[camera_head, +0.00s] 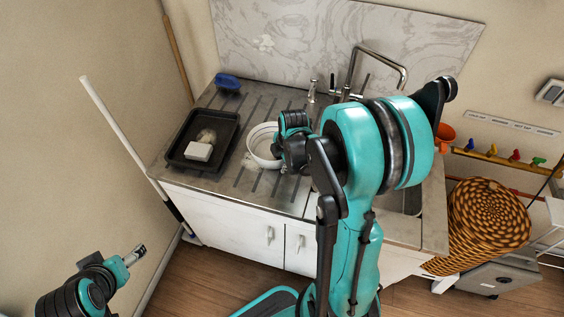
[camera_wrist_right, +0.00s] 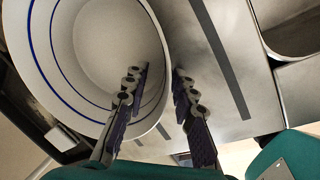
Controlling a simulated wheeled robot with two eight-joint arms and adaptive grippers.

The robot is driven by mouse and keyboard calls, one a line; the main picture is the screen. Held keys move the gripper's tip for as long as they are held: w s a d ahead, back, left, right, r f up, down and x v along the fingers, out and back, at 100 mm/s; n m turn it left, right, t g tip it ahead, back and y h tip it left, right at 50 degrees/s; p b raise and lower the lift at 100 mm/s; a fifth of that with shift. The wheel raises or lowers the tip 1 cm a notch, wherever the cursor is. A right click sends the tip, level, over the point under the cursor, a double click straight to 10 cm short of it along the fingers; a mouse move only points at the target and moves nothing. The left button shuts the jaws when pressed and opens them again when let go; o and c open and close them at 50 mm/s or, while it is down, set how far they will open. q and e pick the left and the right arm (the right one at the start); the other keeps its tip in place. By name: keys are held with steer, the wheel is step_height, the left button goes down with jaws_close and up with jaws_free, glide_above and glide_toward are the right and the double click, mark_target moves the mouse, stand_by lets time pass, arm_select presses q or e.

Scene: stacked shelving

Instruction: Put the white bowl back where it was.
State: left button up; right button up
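The white bowl (camera_head: 258,147) stands on the ridged drainboard, right of the black tray. In the right wrist view the bowl (camera_wrist_right: 100,45), with blue rings inside, fills the upper left. My right gripper (camera_wrist_right: 161,75) straddles the bowl's near rim, one finger inside and one outside. The fingers are apart, with space around the rim between them. In the head view my right gripper (camera_head: 283,150) is at the bowl's right side, its fingers mostly hidden by the wrist. My left gripper (camera_head: 138,255) is low at the left, away from the counter; its finger opening is too small to tell.
A black tray (camera_head: 180,160) holds a white block (camera_head: 198,152) and a rounded object. A blue item (camera_head: 228,83) lies at the back left. The tap (camera_head: 380,58) rises behind my right arm. A woven basket (camera_head: 488,215) stands at the right. Drainboard is free in front of the bowl.

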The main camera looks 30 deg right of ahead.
steer(key=shift+r, duration=0.1)
steer(key=shift+r+p, duration=0.3)
steer(key=shift+p, duration=0.05)
steer(key=p+v, duration=0.4)
steer(key=v, duration=0.7)
steer(key=s+a+r+m+t, duration=0.2)
steer(key=s+a+r+m, duration=0.1)
steer(key=a+m, duration=0.4)
steer(key=s+a+r+m+t, duration=0.2)
steer(key=s+a+m, duration=0.4)
steer(key=m, duration=0.4)
steer(key=shift+a+r, duration=0.6)
steer(key=shift+r, duration=0.25)
steer(key=shift+f, duration=0.1)
step_height(320, 180, down, 6)
steer(key=b, duration=0.6)
steer(key=shift+b, duration=0.3)
steer(key=shift+f, duration=0.1)
